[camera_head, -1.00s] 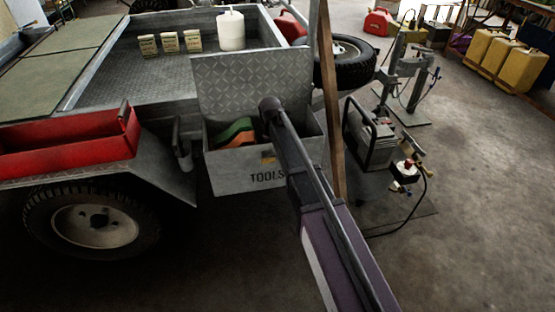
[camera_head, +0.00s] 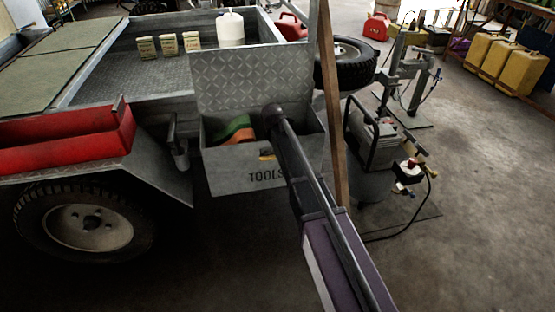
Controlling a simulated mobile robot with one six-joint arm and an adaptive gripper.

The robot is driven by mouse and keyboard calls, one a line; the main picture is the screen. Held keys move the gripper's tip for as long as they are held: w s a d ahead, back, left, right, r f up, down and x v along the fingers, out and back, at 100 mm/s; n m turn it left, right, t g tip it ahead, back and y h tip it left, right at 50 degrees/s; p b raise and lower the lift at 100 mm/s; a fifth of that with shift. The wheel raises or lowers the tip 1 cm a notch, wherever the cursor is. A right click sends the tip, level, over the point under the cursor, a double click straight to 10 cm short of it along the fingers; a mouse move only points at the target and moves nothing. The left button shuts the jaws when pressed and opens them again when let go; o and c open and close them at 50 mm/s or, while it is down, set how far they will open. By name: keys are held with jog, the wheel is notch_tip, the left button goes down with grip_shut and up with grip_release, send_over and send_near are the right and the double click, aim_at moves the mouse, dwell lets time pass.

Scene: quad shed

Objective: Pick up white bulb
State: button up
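No white bulb can be made out in the head view. My arm reaches from the lower right up to an open metal toolbox (camera_head: 228,172) marked TOOLS, and its far end stands over the toolbox opening. My gripper is not visible; it is hidden by the arm's end or the box front. Inside the toolbox, a green item (camera_head: 232,128) and an orange item (camera_head: 238,136) show at the left. The rest of the interior is hidden by my arm and the front wall.
The raised toolbox lid (camera_head: 252,78) stands behind my arm, and a wooden post (camera_head: 331,110) rises close to its right. A red tray (camera_head: 60,145) sits at the left. A white jug (camera_head: 231,30) stands in the trailer bed. A generator (camera_head: 372,140) is at the right.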

dwell(0.4)
jog(key=c, duration=0.8)
jog(key=shift+c, duration=0.2)
jog(key=shift+r, duration=0.2)
notch_tip(320, 180, up, 10)
jog(key=p, duration=1)
jog(key=shift+f, duration=0.2)
